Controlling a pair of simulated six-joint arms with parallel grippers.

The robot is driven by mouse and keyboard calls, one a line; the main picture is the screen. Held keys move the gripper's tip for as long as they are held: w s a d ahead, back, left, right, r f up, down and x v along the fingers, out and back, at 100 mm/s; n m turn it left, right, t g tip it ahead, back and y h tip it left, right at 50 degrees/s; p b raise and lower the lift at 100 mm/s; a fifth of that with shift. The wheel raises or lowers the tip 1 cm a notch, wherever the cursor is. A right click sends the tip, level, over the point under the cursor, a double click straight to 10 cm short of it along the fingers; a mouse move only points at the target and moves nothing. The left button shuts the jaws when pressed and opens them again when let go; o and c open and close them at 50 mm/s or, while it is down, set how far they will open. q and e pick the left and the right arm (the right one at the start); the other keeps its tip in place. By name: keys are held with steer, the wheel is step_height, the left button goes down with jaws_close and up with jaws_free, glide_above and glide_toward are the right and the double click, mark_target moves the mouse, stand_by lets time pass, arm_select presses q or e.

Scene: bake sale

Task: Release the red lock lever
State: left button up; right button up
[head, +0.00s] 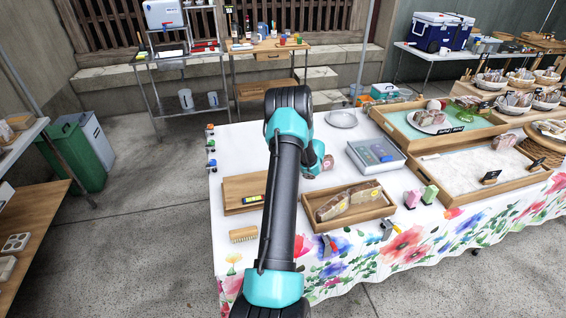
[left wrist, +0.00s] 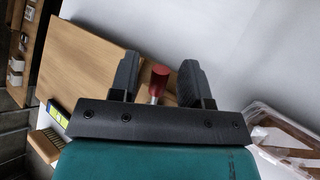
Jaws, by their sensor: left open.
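A red lever knob (left wrist: 158,77) on a short metal stem shows in the left wrist view. It appears between the two dark fingers of my left gripper (left wrist: 159,64), with gaps visible on both sides. The gripper is open; I cannot tell how far beyond or below the fingertips the knob is. My right gripper is in neither view.
A wooden board (head: 237,190) lies on the white table left of my arm, with a brush (head: 243,235) in front. To the right are a wooden tray (head: 378,211) of packaged goods, a grey device (head: 377,154) and a round plate (head: 342,119). Clamps sit along the front edge.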

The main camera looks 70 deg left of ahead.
arm_select(q)
jaws_close()
steer(key=shift+d, duration=0.1)
stand_by(0.3)
steer(key=shift+d+r+n+g+y, duration=0.15)
steer(key=shift+d+r+n+y, duration=0.2)
steer(key=shift+y, duration=0.45)
steer(key=shift+d+r+n+g+y, duration=0.1)
steer(key=shift+d+r+n+y, duration=0.2)
steer(key=shift+y, duration=0.5)
steer(key=shift+d+r+n+g+y, duration=0.25)
steer(key=shift+n+y, duration=0.2)
steer(key=shift+y, duration=0.35)
jaws_free()
steer(key=shift+d, duration=0.1)
